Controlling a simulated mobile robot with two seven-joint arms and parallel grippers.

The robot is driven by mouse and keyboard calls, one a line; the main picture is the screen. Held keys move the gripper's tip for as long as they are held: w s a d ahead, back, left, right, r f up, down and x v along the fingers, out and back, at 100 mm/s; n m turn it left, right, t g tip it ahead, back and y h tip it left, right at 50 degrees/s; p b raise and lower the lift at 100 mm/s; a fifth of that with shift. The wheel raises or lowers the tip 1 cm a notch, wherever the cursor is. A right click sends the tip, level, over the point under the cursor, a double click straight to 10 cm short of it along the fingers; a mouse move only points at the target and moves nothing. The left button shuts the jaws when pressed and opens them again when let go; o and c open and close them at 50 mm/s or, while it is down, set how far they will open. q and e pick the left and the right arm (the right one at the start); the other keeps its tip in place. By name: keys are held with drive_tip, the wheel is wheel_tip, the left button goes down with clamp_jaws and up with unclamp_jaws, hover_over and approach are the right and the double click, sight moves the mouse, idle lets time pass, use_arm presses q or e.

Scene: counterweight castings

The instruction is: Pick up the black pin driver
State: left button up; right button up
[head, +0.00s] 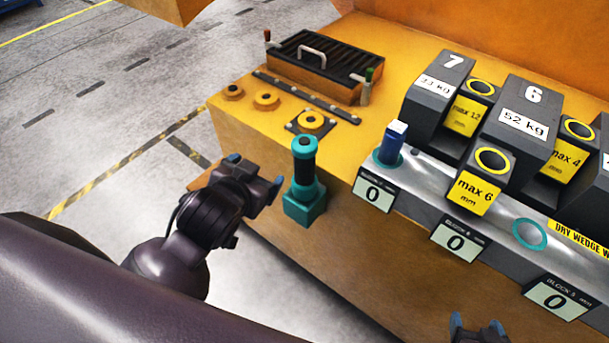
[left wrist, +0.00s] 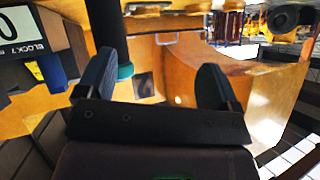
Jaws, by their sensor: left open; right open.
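The black pin driver (head: 304,158) stands upright in a teal square holder (head: 304,206) on the front side of the orange bench. Its black grip and teal collar show. In the left wrist view the driver (left wrist: 107,28) is beyond the fingers, close to the left one in the picture. My left gripper (head: 256,172) is open and empty, just left of the driver and apart from it in the head view. My right gripper (head: 477,326) is open at the bottom edge, partly cut off, well away from the driver.
Grey weights (head: 523,120) marked 7 and 6 stand behind. A black ribbed tray (head: 322,62) is at the back. The floor left of the bench is clear.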

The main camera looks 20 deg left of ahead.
use_arm(q)
drive_tip(key=w+d+r+m+t+h, duration=0.3)
drive_tip(key=d+r+m+h, duration=0.25)
drive_tip(key=d+r, duration=0.25)
drive_tip(key=w+d+r+m+t+h, duration=0.3)
drive_tip(key=d+r+m+h, duration=0.25)
drive_tip(key=d+r, duration=0.2)
drive_tip(key=s+d+r+m+g+h, duration=0.1)
drive_tip(key=s+d+m+g+h, duration=0.4)
drive_tip(key=m+g, duration=0.4)
drive_tip(key=s+d+r+m+g+h, duration=0.25)
drive_tip(key=d+m+g+h, duration=0.3)
drive_tip(key=m+g, duration=0.35)
drive_tip(key=m+y, duration=0.7)
drive_tip(key=y, duration=1.4)
hover_over(304, 141)
wheel_tip(304, 141, down, 9)
drive_tip(key=shift+d+f, duration=0.1)
drive_tip(key=shift+f, duration=0.1)
wheel_tip(304, 141, down, 5)
wheel_tip(304, 141, down, 4)
drive_tip(key=shift+f+p, duration=0.25)
drive_tip(key=shift+p, duration=0.5)
drive_tip(key=shift+f, duration=0.5)
use_arm(e)
drive_tip(key=shift+w+r, duration=0.25)
drive_tip(key=shift+r, duration=0.55)
